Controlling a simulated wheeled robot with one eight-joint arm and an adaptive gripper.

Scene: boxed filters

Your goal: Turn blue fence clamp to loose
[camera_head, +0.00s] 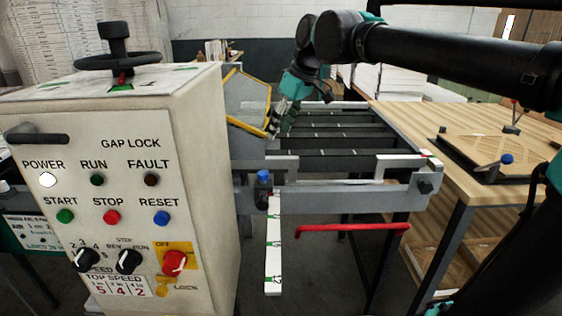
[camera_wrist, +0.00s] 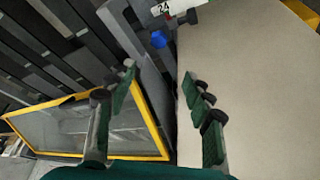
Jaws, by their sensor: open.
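The blue fence clamp knob (camera_head: 263,176) sits on the grey front rail of the roller bed, at the top end of a white ruled scale strip (camera_head: 273,245). In the wrist view the blue knob (camera_wrist: 158,39) shows near the top, beyond my fingertips, beside the white strip's end marked 24. My gripper (camera_head: 279,120) is above the rollers, behind and above the knob, pointing down. In the wrist view my gripper (camera_wrist: 162,82) is open and empty, its green-padded fingers apart. The knob is not between them. Whether the clamp is tight or loose cannot be told.
The cream control cabinet (camera_head: 120,190) stands close left of the knob. A yellow-framed guard (camera_head: 245,100) is beside my gripper. A red bar (camera_head: 352,228) lies below the rail. A wooden table (camera_head: 470,190) at right carries a jig with another blue knob (camera_head: 507,159).

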